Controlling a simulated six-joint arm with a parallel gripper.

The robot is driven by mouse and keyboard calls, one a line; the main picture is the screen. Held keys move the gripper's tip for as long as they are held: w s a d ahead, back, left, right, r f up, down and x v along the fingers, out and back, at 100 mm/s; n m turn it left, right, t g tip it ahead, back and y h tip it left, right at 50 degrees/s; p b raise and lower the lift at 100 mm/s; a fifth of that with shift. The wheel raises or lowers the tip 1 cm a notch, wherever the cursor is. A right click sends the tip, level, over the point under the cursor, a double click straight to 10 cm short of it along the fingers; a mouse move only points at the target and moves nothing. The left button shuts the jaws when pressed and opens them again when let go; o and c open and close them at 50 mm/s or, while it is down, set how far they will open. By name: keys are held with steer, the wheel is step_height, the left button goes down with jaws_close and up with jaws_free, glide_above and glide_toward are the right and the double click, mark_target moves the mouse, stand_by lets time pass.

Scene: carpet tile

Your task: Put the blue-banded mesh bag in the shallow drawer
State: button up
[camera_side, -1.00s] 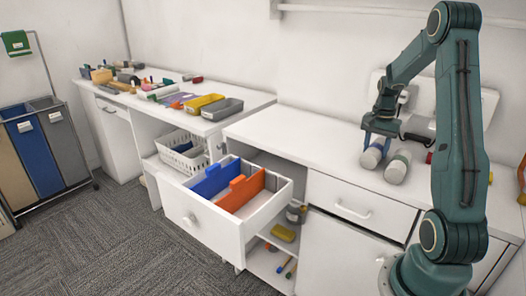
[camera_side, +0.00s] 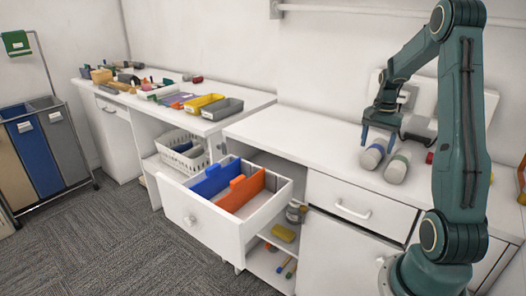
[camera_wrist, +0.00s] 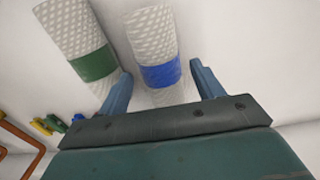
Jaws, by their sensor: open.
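The blue-banded mesh bag (camera_side: 371,159) is a pale, rounded roll lying on the white counter at the right. The wrist view shows its white mesh and blue band (camera_wrist: 160,74). My gripper (camera_side: 379,143) is open just above the bag. In the wrist view the fingers (camera_wrist: 160,70) stand apart on either side of the bag, near the band, with no visible grip. Whether they touch it cannot be told. A pulled-out white drawer (camera_side: 212,228), with blue and orange dividers inside, is left of the bag. A closed drawer (camera_side: 340,192) is under the counter.
A green-banded mesh bag (camera_side: 397,167) lies close beside the blue-banded one, to its right in the side view. A red item (camera_side: 430,158) is farther right. The counter left of the bags is clear. A white basket (camera_side: 184,152) stands behind the open drawer.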

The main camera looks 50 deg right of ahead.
mark_target(374, 147)
step_height(374, 147, up, 10)
stand_by(0.5)
stand_by(0.5)
steer(key=w+a+r+n+t, duration=0.1)
steer(key=a+r+n, duration=0.15)
steer(key=a, duration=0.55)
steer(key=w+a+r+n+t+h, duration=0.1)
steer(key=a+r+n, duration=0.15)
steer(key=a, duration=0.45)
steer(key=w+a+r+n, duration=0.2)
steer(key=a+n, duration=0.2)
steer(key=a, duration=0.4)
steer(key=s+a+f+n+t, duration=0.1)
steer(key=s+a+n, duration=0.3)
steer(key=a, duration=0.3)
steer(key=s+a+f+n+t+y, duration=0.1)
steer(key=s+a+f+n+t, duration=0.1)
steer(key=s+a+n, duration=0.3)
steer(key=a, duration=0.3)
steer(key=shift+s+t, duration=0.3)
steer(key=shift+s, duration=0.05)
steer(key=shift+o, duration=0.4)
